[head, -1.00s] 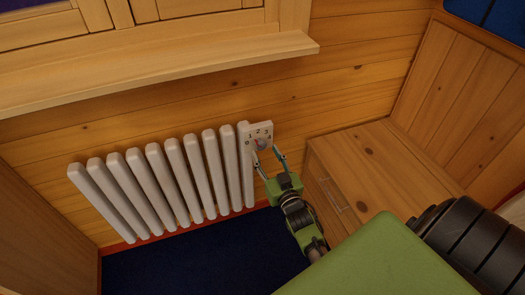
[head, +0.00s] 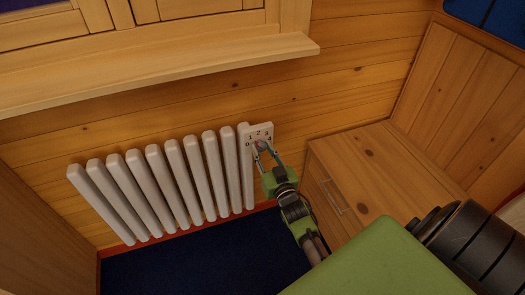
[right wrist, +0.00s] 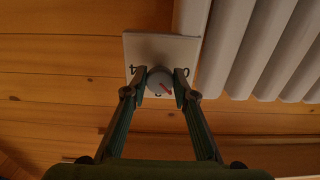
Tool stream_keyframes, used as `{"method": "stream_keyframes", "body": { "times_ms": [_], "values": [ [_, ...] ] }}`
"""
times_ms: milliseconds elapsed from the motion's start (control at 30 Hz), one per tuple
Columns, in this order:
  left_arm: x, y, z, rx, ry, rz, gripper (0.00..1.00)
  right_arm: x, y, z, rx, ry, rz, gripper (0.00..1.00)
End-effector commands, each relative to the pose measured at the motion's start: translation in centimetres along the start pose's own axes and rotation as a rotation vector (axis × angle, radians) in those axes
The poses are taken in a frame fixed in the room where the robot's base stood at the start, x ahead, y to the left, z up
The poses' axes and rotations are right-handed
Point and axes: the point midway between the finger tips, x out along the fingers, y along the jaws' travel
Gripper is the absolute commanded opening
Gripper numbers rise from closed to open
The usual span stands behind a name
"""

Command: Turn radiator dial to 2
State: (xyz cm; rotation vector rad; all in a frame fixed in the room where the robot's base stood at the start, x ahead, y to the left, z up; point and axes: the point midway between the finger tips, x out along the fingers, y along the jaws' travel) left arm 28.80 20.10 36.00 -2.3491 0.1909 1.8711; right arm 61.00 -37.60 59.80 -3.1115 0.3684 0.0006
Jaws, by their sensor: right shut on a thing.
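The radiator dial (head: 261,145) is a small round pale knob on a white plate (head: 267,128) numbered 0 to 4, at the radiator's upper right end. My right gripper (head: 263,149) is shut on the dial, one finger on each side. In the right wrist view the dial (right wrist: 159,79) sits between the two fingertips (right wrist: 160,84). Its red mark points to the lower right there, about toward the 1 side of the scale. Fingers hide part of the numbers. My left gripper is not in view.
The white ribbed radiator (head: 165,185) stands left of the dial under a wooden windowsill (head: 160,65). A wooden cabinet (head: 375,170) with a metal handle stands close on the right of my right arm. Dark blue floor (head: 210,255) lies below.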

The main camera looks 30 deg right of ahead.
Motion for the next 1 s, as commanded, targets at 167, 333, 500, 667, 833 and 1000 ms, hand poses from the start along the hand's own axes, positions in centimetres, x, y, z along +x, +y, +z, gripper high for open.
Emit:
{"method": "stream_keyframes", "body": {
  "times_ms": [167, 333, 500, 667, 833, 1000],
  "values": [
    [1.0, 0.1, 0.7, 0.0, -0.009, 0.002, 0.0, 0.0, 0.0, -0.2, 0.051, 0.001, 0.0, 0.04],
    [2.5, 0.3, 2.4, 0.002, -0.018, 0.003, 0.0, 0.0, 0.0, -0.2, 0.153, -0.001, 0.001, 0.04],
    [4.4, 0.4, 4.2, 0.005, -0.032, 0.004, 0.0, 0.0, 0.0, -0.2, 0.293, -0.001, 0.0, 0.04],
    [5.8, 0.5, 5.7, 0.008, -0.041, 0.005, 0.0, 0.0, 0.0, -0.2, 0.431, -0.001, 0.0, 0.04],
    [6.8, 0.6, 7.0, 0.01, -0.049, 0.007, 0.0, 0.0, 0.0, -0.1, 0.561, 0.0, 0.001, 0.04],
    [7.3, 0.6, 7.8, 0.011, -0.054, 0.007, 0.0, 0.0, 0.0, -0.1, 0.665, 0.001, 0.001, 0.04]
  ]
}}
